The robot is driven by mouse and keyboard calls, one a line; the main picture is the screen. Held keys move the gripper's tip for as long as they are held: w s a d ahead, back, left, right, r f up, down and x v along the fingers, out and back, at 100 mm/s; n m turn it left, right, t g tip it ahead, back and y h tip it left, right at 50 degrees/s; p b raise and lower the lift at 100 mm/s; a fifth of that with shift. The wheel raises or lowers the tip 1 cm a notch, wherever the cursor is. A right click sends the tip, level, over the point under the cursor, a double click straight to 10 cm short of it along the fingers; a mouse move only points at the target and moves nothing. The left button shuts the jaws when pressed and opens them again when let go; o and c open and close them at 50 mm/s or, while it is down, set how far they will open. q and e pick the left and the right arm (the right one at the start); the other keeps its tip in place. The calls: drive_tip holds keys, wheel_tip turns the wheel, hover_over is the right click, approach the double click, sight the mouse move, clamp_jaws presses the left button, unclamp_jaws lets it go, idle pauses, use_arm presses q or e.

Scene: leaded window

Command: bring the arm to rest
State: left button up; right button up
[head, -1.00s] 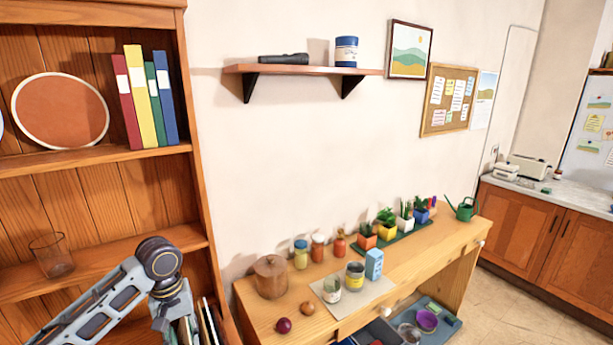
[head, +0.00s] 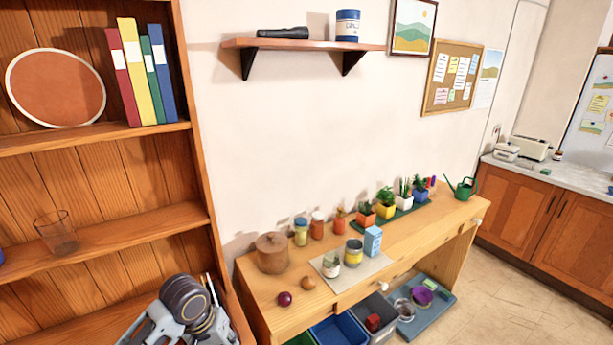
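Part of my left arm shows at the bottom left of the head view, in front of the lower bookcase (head: 90,225). Its dark round joint and grey links are in sight, but its gripper is below the frame edge. My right arm and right gripper do not show. The arm hides part of the bookcase's lowest visible shelf and some upright items there.
A wooden table (head: 421,231) along the wall holds jars, small potted plants, a round wooden canister (head: 272,254) and a red onion (head: 285,299). Bins stand under it. A drinking glass (head: 58,232) stands on the bookcase shelf. Floor (head: 520,290) is clear at right.

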use_arm(q)
drive_tip(key=shift+s+a+f+m+t+y, duration=0.4)
drive_tip(key=shift+s+a+f+m+t, duration=0.55)
drive_tip(key=shift+s, duration=1.95)
drive_tip(key=shift+s+a+f+m+t+y, duration=0.15)
drive_tip(key=shift+s+f+m+t+y, duration=0.4)
drive_tip(key=shift+s+f, duration=1.55)
drive_tip(key=s+f+g+b, duration=0.1)
drive_tip(key=s+f, duration=0.1)
drive_tip(key=f, duration=1.5)
drive_tip(key=s+f+g+b, duration=0.1)
drive_tip(key=s+f, duration=0.1)
drive_tip(key=f, duration=1.4)
drive_tip(key=s+a+f+b, duration=0.1)
drive_tip(key=s+a+f, duration=0.1)
drive_tip(key=s+f, duration=0.9)
drive_tip(key=s+a+f+g+b, duration=0.1)
drive_tip(key=s+a+f, duration=0.1)
drive_tip(key=s+f, duration=0.9)
drive_tip(key=shift+s+f+m, duration=0.15)
drive_tip(key=shift+f+m, duration=0.05)
drive_tip(key=shift+m, duration=0.1)
drive_tip(key=shift+s, duration=0.1)
